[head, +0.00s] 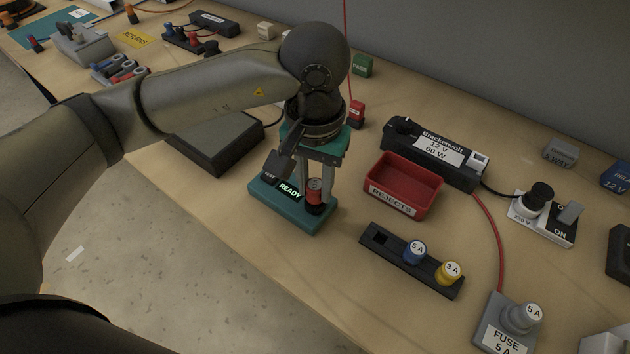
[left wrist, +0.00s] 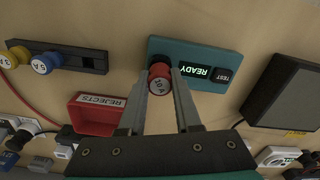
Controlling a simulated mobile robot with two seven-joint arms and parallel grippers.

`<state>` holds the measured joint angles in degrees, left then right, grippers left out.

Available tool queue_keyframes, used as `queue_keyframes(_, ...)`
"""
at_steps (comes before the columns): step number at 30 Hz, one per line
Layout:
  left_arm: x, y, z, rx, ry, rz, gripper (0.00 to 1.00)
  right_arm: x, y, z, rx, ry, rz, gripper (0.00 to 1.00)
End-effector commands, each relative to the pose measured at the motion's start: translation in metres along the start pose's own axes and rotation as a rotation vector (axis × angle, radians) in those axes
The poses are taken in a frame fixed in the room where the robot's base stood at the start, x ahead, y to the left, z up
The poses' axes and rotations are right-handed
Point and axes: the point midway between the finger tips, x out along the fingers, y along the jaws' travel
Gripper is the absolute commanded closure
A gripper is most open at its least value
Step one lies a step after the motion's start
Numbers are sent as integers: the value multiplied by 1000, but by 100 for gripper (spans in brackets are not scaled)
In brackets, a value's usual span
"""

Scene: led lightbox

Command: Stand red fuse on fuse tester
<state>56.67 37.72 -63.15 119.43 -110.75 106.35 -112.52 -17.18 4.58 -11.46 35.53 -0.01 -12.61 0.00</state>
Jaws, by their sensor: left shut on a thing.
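The red fuse (head: 314,188), marked 10 A on its cap, is upright over the end of the teal fuse tester (head: 283,209). It also shows in the left wrist view (left wrist: 160,80). The tester's display glows READY, beside a dark TEST button (left wrist: 224,75). My left gripper (head: 316,190) points down and is shut on the red fuse, one finger on either side. The fuse's dark lower end is at the tester's surface; I cannot tell whether it is fully seated. My right gripper is not in view.
A red REJECTS tray (head: 402,188) stands right of the tester. A black fuse rack (head: 385,256) holds a blue fuse (head: 414,252) and a yellow fuse (head: 449,272), with one slot empty. A dark box (head: 215,140) lies left behind the tester. Bare bench lies in front.

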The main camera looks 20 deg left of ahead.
Motion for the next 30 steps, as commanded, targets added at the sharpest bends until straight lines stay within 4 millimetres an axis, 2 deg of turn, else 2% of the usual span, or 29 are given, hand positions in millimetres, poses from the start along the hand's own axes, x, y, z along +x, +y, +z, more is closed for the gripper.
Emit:
queue_keyframes(11, 10, 0, 0, 0, 0, 0, 100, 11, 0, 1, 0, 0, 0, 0)
queue_keyframes(12, 9, 0, 0, 0, 0, 0, 65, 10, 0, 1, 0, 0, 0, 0)
queue_keyframes(18, 8, 0, 0, 0, 1, 0, 42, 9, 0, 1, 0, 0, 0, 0)
queue_keyframes(21, 8, 0, 0, 0, 1, 0, 33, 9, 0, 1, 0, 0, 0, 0)
queue_keyframes(30, 4, 0, 0, 0, 1, 0, 33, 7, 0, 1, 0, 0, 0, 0)
